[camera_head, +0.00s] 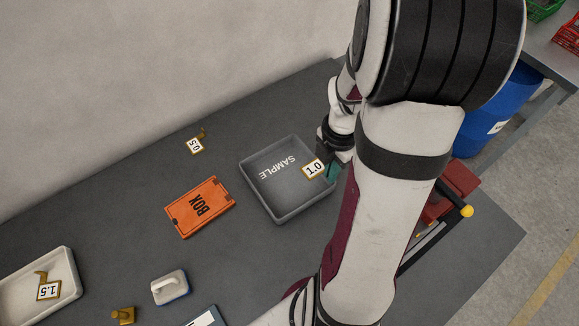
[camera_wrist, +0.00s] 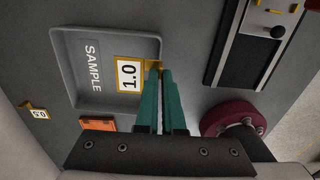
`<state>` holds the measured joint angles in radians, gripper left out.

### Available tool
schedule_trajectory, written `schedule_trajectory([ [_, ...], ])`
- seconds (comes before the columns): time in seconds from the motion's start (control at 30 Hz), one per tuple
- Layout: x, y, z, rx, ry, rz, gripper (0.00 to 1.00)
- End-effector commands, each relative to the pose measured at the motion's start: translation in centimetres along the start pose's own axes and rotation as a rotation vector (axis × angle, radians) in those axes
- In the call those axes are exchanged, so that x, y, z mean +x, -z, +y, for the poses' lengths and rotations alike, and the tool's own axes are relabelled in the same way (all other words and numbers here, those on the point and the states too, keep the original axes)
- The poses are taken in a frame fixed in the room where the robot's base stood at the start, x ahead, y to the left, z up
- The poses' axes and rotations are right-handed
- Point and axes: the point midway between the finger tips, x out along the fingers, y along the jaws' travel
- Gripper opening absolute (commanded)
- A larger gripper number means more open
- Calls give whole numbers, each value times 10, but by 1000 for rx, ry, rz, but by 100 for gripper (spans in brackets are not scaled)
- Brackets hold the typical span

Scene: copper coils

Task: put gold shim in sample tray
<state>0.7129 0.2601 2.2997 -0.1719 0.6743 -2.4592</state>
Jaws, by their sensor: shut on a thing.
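The grey sample tray (camera_head: 285,213) lies on the dark table, marked SAMPLE inside; it also shows in the wrist view (camera_wrist: 95,30). A gold shim with a white 1.0 plate (camera_head: 313,169) is between the teal fingers of my gripper (camera_head: 333,168), over the right side of the tray. In the wrist view the shim's plate (camera_wrist: 130,75) overlaps the tray, and my gripper (camera_wrist: 158,72) is shut on its gold end. I cannot tell how high the shim is above the tray floor. My arm hides part of the tray's right surroundings.
An orange box (camera_head: 200,207) lies left of the tray. A gold 0.5 shim (camera_head: 195,146) is behind it. A white tray (camera_head: 15,289) holds a 1.5 shim (camera_head: 48,291). A white-handled block (camera_head: 170,287) and a small gold block (camera_head: 123,315) sit in front.

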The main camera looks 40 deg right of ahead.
Motion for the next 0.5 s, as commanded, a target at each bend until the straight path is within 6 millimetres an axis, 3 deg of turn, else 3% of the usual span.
schedule_trajectory([
  [0.1,23,21,32,-9,5,3,0],
  [0.23,40,35,56,-4,2,1,0],
  [0.33,49,39,64,-1,3,1,0],
  [0.5,81,40,64,2,3,1,0],
])
